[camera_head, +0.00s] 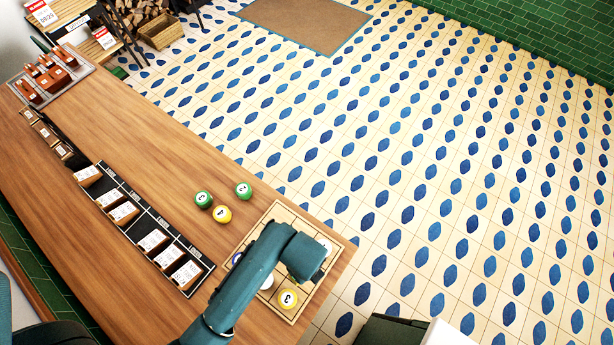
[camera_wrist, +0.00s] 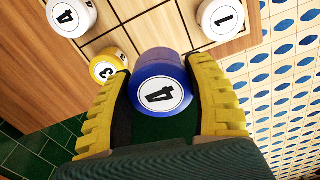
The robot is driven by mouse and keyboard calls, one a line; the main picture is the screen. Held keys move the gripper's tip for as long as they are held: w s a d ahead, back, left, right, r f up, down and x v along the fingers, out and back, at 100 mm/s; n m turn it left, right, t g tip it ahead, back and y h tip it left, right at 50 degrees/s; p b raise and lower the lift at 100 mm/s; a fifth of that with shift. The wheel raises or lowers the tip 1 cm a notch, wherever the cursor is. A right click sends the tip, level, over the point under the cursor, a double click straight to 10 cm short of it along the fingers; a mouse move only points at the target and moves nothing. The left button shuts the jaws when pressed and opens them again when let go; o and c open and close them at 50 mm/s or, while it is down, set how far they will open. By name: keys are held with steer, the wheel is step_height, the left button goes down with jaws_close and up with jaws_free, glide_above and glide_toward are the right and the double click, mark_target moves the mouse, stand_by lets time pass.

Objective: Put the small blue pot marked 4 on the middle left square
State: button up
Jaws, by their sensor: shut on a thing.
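My gripper (camera_wrist: 162,72) is shut on the small blue pot (camera_wrist: 160,82), whose white label reads 4, between its yellow ridged fingers. The board with squares (camera_head: 278,208) lies at the table's near right end, largely under my arm. In the wrist view the board's dark lines (camera_wrist: 118,20) show beyond the pot. I cannot tell which square lies below it, or whether the pot touches the board.
A white pot marked 4 (camera_wrist: 70,16), a white pot marked 1 (camera_wrist: 220,18) and a yellow pot marked 3 (camera_wrist: 108,66) stand around the held pot. Two green pots (camera_head: 203,199) (camera_head: 243,190) and a yellow pot (camera_head: 222,214) stand beside the board. A black card rack (camera_head: 150,222) lies left.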

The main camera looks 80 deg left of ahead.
step_height(320, 180, down, 10)
steer(key=shift+s+r, duration=0.1)
steer(key=shift+b, duration=0.3)
steer(key=o, duration=1.2)
step_height(320, 180, up, 12)
steer(key=shift+p, duration=0.6)
